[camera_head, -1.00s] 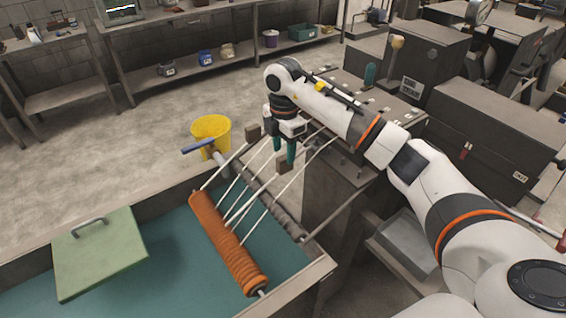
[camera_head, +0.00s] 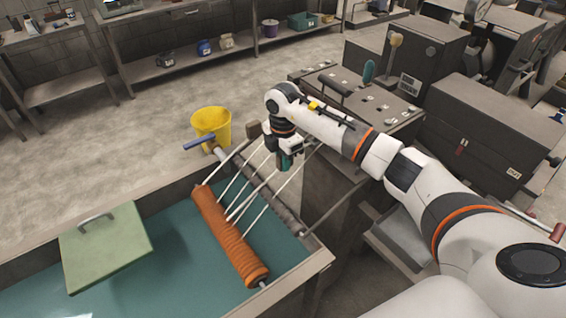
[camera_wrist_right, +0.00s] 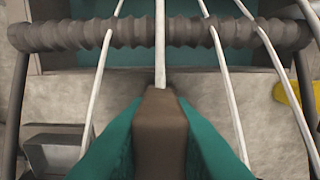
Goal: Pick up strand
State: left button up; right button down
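Several white strands (camera_head: 262,184) run from the orange ribbed roller (camera_head: 229,235) up over a dark ribbed bar toward my right gripper (camera_head: 287,164). In the right wrist view one strand (camera_wrist_right: 160,45) runs straight, crossing the dark bar, into a brown block (camera_wrist_right: 160,135). The teal fingers of my right gripper (camera_wrist_right: 160,115) lie against both sides of this block, shut on it. Other strands pass on either side of the fingers. In the head view the block is mostly hidden by the gripper. My left gripper is not in view.
The dark ribbed bar (camera_wrist_right: 70,35) lies across the tank edge, beyond the fingers. Dark machine cabinets (camera_head: 490,130) stand at right.

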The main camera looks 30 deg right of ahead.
jog(key=shift+r, duration=0.25)
notch_tip(320, 180, up, 10)
jog(key=b, duration=0.3)
jog(key=shift+f, duration=0.25)
notch_tip(320, 180, up, 5)
jog(key=p, duration=0.2)
jog(key=shift+f+p, duration=0.2)
jog(key=shift+p, duration=0.2)
